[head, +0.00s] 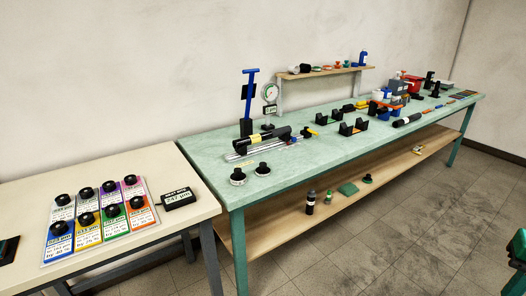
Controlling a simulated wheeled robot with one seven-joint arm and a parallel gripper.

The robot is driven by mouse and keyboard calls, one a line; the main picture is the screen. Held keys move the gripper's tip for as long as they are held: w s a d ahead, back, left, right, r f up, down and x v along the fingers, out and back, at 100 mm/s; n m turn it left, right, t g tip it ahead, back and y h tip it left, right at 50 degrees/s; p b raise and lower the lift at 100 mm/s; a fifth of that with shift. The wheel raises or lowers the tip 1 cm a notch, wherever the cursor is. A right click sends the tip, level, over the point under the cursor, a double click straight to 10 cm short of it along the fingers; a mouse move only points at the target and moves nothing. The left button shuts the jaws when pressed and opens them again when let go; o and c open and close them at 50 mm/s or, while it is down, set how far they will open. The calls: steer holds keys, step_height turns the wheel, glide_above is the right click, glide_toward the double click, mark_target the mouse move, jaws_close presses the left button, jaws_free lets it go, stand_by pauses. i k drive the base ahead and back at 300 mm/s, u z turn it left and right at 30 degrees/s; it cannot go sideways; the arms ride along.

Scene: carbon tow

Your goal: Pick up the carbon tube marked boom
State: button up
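Two black tubes lie on the green bench (315,150), and the mark on neither is readable. One black tube (255,139) lies near the left end on a silver rail fixture (258,151), beside a blue-handled press (248,100). A smaller black tube (407,120) with a pale label lies near the front edge, right of the middle. I cannot tell which is marked boom.
Black V-shaped rests (354,127) stand mid-bench. A cream table (190,222) with colored, knobbed cards adjoins on the left. A lower shelf (335,196) holds a bottle. Floor in front is clear.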

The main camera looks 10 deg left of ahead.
mark_target(256, 138)
steer(key=z, duration=0.55)
steer(key=i, duration=1.8)
steer(key=u, duration=0.7)
steer(key=i, duration=0.95)
steer(key=u, duration=0.7)
